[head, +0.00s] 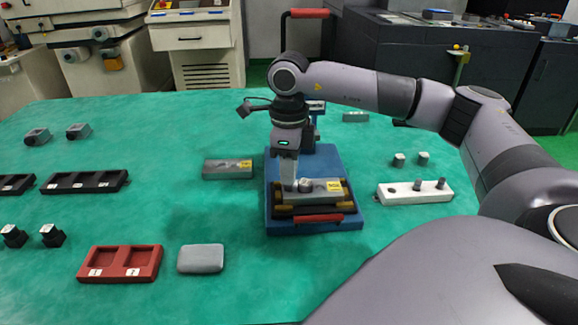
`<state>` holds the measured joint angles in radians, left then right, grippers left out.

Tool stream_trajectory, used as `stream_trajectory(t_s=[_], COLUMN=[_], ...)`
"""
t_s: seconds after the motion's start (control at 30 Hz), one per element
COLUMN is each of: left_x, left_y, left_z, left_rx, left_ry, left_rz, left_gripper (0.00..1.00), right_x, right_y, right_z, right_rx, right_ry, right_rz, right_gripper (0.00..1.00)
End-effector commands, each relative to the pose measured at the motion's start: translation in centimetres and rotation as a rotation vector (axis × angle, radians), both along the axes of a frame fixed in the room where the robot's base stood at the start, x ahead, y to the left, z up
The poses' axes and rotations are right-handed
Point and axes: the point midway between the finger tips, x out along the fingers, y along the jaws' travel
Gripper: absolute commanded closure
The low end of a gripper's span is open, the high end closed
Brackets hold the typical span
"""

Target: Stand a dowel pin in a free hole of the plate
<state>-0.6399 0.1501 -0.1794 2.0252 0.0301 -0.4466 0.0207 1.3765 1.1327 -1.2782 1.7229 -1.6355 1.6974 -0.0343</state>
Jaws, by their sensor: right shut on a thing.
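A white plate (388,194) lies right of the blue fixture. Two grey dowel pins stand in it, one near its middle (417,185) and one near its right end (441,183). Dark holes show near its left end, too small to make out well. My right gripper (291,184) points down over the blue fixture (350,222), at the left part of a grey block (325,196) with a yellow label. It is shut on a small grey part (305,185) at its fingertips, mostly too small to identify. My left gripper is not in view.
Two small grey pieces (399,159) (424,158) stand behind the white plate. A grey labelled block (228,169) lies left of the fixture. A red two-pocket tray (120,277) and a grey slab (201,258) lie at front left. The green table between is free.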

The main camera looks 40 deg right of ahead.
Motion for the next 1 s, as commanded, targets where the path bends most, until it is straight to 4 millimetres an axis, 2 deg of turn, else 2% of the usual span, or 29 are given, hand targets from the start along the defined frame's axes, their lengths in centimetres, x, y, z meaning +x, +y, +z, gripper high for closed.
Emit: stream_trajectory(t_s=[0.37,0.73,0.77,0.83,0.87,1.0], left_x=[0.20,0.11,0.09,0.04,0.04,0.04], left_y=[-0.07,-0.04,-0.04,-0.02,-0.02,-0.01], left_z=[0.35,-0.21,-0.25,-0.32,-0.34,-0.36], left_rx=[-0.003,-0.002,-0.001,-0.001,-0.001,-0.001], left_ry=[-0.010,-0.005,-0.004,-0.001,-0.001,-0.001], left_rz=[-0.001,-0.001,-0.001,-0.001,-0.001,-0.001], left_gripper=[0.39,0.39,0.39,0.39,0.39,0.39], right_x=[0.03,0.03,0.04,0.04,0.03,0.03], right_y=[0.02,0.03,0.04,0.04,0.03,0.03], right_z=[-0.08,-0.52,-0.51,-0.47,-0.47,-0.48], right_rx=[0.001,0.001,0.001,0.001,0.001,0.001], right_ry=[-0.001,-0.001,-0.001,-0.001,-0.001,-0.001], right_rz=[0.001,0.001,0.001,0.001,0.001,0.001], right_gripper=[1.00,1.00,0.81,0.58,0.54,0.54])
